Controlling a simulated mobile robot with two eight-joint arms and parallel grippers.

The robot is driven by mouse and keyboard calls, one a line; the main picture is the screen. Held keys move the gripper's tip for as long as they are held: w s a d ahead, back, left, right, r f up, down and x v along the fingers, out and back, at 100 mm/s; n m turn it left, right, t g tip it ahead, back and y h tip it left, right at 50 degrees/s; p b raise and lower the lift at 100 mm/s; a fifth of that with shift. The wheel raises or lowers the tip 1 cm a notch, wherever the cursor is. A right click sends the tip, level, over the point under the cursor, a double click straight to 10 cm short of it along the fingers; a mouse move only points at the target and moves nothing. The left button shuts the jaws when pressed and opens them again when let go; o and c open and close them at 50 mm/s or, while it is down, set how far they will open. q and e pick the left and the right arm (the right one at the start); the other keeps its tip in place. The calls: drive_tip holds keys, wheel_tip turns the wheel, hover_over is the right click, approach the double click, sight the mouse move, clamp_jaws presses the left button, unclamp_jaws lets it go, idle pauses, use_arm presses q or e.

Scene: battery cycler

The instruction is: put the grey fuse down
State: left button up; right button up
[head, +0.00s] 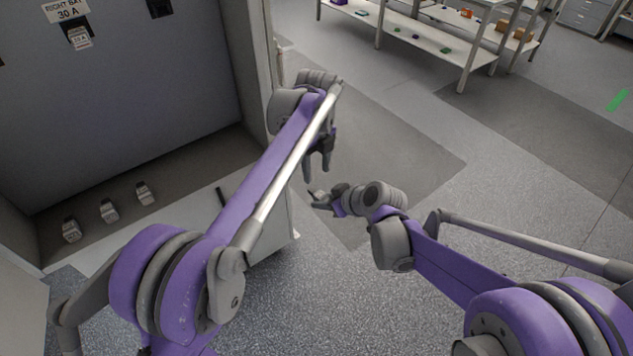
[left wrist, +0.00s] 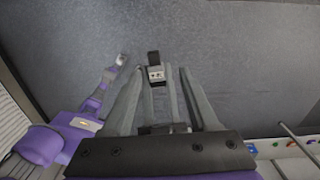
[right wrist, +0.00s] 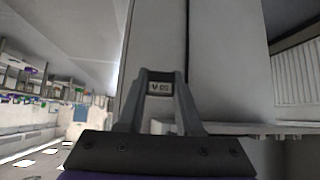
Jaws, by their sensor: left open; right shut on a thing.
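My right gripper (head: 322,201) is shut on a small grey fuse (head: 317,194), held in front of the cabinet's edge. In the right wrist view the fuse (right wrist: 159,88) sits between the fingertips with its pale label upside down. My left gripper (head: 317,168) is open, just above the right one, with its fingers pointing down. In the left wrist view a small grey block with a black top and pale label (left wrist: 155,73) shows between or beyond the open fingertips. I cannot tell whether they touch it.
An open cabinet (head: 150,90) at left has a "RIGHT BAY 30 A" sign (head: 65,9) above a black socket. Three labelled grey blocks (head: 109,211) stand on its floor, with bare floor beside them. A shelf rack (head: 430,40) stands far back. Open room floor (head: 400,140) lies right.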

sight(316, 189)
use_arm(q)
wheel_tip(316, 189, down, 7)
drive_tip(key=shift+r, duration=0.1)
idle(0.3)
clamp_jaws()
use_arm(e)
drive_tip(key=shift+o, duration=0.2)
drive_tip(key=shift+a, duration=0.1)
drive_tip(key=o, duration=1.1)
